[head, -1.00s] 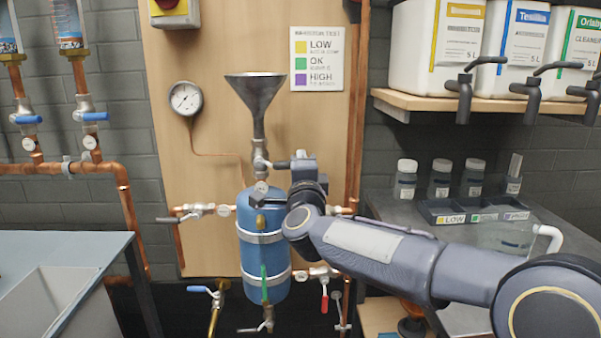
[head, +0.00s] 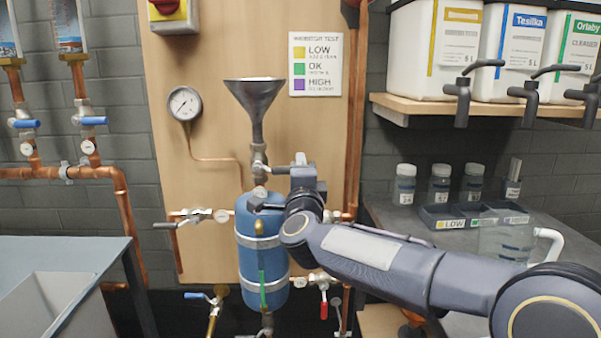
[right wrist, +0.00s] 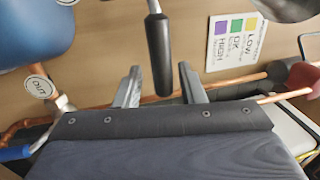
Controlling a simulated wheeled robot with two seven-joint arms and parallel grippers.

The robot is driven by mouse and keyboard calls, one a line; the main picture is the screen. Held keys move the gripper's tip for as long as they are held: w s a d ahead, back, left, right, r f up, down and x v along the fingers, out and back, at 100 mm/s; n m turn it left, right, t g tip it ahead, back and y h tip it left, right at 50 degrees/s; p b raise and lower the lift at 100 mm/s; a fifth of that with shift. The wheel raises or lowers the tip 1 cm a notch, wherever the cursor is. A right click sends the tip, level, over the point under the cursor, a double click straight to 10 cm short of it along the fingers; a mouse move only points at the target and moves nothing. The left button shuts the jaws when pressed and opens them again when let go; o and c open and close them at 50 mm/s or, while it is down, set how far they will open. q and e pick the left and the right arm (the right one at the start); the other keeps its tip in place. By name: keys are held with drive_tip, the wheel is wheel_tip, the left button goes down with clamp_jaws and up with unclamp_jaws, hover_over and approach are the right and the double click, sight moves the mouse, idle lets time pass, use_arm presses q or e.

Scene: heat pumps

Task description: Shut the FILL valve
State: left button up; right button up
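The funnel (head: 254,97) stands above the blue tank (head: 262,252). Between them is a metal valve (head: 258,157) with a round tag too small to read; its lever (head: 279,170) points right, roughly level, across the pipe. My right gripper (head: 300,172) is at the lever's outer end. In the right wrist view a black lever grip (right wrist: 159,58) on a silver stem reaches down between the two fingertips of my right gripper (right wrist: 160,85). The fingers are open, with a gap on either side of the grip. My left gripper is out of view.
A pressure gauge (head: 184,103) and a LOW/OK/HIGH sign (head: 316,64) are on the wooden board (head: 210,65). Other valves include one with a black lever (head: 190,219) at left and one with a red lever (head: 323,306) below. A shelf (head: 470,112) with canisters stands right.

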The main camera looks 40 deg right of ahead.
drive_tip(key=v, duration=0.8)
drive_tip(key=shift+p, duration=0.35)
drive_tip(key=shift+d, duration=0.1)
